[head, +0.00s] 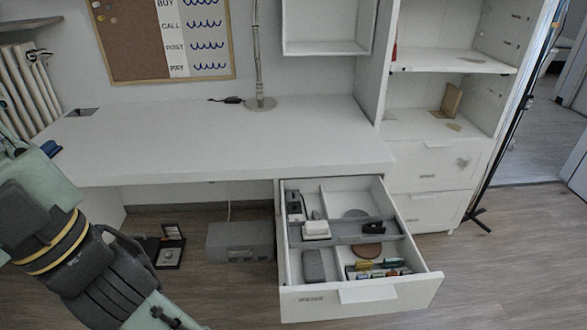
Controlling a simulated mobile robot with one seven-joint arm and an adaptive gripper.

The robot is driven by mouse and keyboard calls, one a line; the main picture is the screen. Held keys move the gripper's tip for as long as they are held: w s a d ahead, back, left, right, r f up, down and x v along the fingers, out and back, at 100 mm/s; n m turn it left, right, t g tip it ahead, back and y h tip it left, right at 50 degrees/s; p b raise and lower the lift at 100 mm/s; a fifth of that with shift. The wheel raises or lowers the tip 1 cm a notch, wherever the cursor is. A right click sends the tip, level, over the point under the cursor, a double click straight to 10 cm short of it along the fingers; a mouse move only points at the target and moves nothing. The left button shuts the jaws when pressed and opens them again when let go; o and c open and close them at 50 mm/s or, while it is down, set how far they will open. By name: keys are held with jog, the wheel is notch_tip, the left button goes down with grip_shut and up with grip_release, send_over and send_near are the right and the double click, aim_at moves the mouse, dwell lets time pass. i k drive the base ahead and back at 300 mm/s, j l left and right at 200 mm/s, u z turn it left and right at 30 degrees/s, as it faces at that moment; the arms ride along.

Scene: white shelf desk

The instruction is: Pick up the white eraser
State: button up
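A small white block (316,229) lies in the open desk drawer (360,293), left of its middle. It is the only small white item I make out there and looks like the white eraser, but it is too small to be sure. My arm comes in at the lower left, in front of the desk and well to the left of the drawer. My gripper is not visible; the arm runs out of the picture at the bottom edge.
The drawer also holds a dark item (294,203), a grey item (313,265), a black item (373,228), a brown round piece (367,250) and several coloured pieces. Dividers split it. The white desktop (230,140) above is mostly clear, with a lamp base (260,103) at the back.

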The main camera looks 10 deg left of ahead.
aim_at(314, 230)
jog(key=i+l+u, duration=0.2)
jog(key=u, duration=0.2)
jog(key=i+l+u, duration=0.15)
jog(key=l+u, duration=0.2)
jog(key=i+l+u, duration=0.1)
jog(key=u, duration=0.3)
jog(key=l, duration=0.1)
